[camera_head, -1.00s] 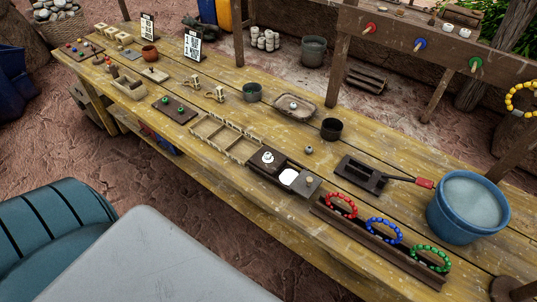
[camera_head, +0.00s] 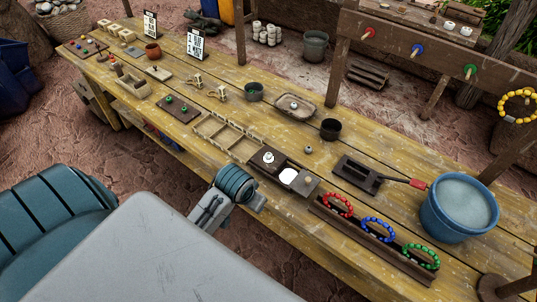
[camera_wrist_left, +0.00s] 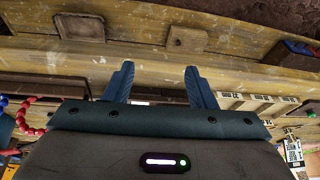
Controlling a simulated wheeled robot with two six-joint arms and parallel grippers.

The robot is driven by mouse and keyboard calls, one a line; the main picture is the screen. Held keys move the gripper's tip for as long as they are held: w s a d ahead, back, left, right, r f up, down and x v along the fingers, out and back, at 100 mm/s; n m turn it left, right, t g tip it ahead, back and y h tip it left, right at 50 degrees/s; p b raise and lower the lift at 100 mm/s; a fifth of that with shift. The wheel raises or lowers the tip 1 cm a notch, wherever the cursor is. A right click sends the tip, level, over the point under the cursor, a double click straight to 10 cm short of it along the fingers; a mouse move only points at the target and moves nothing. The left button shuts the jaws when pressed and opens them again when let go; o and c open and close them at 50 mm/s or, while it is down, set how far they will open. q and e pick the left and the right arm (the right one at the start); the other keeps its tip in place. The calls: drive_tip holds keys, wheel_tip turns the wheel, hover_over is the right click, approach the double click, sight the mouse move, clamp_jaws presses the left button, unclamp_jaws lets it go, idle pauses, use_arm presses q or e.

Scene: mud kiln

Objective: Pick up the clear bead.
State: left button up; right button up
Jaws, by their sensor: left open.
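I cannot make out a bead that is surely clear. A small pale grey piece (camera_head: 308,149) sits alone on the wooden table. A small whitish piece (camera_head: 268,157) sits on a dark block beside a bright white square (camera_head: 288,176). Another small pale piece (camera_head: 294,105) lies in a shallow tray (camera_head: 306,113). My left arm shows at the table's front edge in the head view. In the left wrist view my left gripper (camera_wrist_left: 160,84) is open and empty, with the table's wood beyond its fingers. My right gripper is not in view.
Red (camera_head: 338,205), blue (camera_head: 379,230) and green (camera_head: 422,257) bead bracelets lie on a dark rack at the front right. A blue bucket (camera_head: 432,215) stands at the right end. A wooden divided tray (camera_head: 205,131) is left of the dark block.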

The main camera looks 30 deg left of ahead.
use_arm(q)
drive_tip(key=w+a+r+n, duration=0.1)
drive_tip(key=w+a+r, duration=0.25)
drive_tip(key=w, duration=0.45)
drive_tip(key=w+a+r+n, duration=0.15)
drive_tip(key=w+r, duration=0.25)
drive_tip(key=w, duration=0.5)
drive_tip(key=p, duration=0.2)
hover_over(268, 154)
drive_tip(key=s+d, duration=0.1)
drive_tip(key=shift+m, duration=0.25)
wheel_tip(268, 154, down, 5)
drive_tip(key=shift+s+r, duration=0.1)
drive_tip(key=shift+a+f, duration=0.1)
drive_tip(key=shift+f, duration=0.2)
drive_tip(key=x, duration=0.1)
drive_tip(key=p+x, duration=0.2)
drive_tip(key=shift+s+a+f, duration=0.15)
drive_tip(key=shift+s+f, duration=0.1)
drive_tip(key=shift+w+f, duration=0.2)
drive_tip(key=shift+f, duration=0.45)
clamp_jaws()
drive_tip(key=shift+r, duration=0.1)
